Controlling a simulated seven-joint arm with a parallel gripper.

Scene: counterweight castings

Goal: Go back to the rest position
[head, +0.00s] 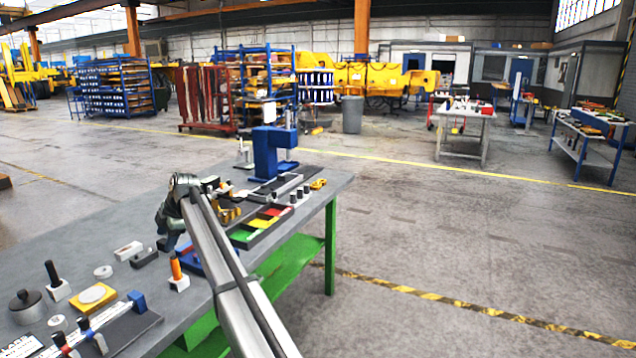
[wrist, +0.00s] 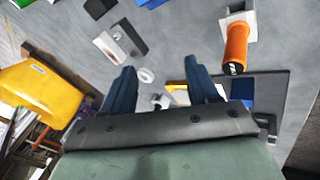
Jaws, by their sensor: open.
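My gripper (wrist: 160,70) is open, with its two blue fingers apart and nothing held between them in the wrist view. In the head view my arm reaches over the grey workbench (head: 80,240), with its wrist above the middle of the bench; the fingertips are hard to make out there. An orange-handled tool (head: 176,268) stands upright in a white block near my arm. It also shows in the wrist view (wrist: 236,48), right of the fingers. A white ring (head: 103,271) lies on the bench, also visible between the fingers (wrist: 145,75).
A white block (head: 128,250) and dark block (head: 144,258) lie left of my wrist. A blue press (head: 267,152) and coloured bins (head: 262,223) stand beyond.

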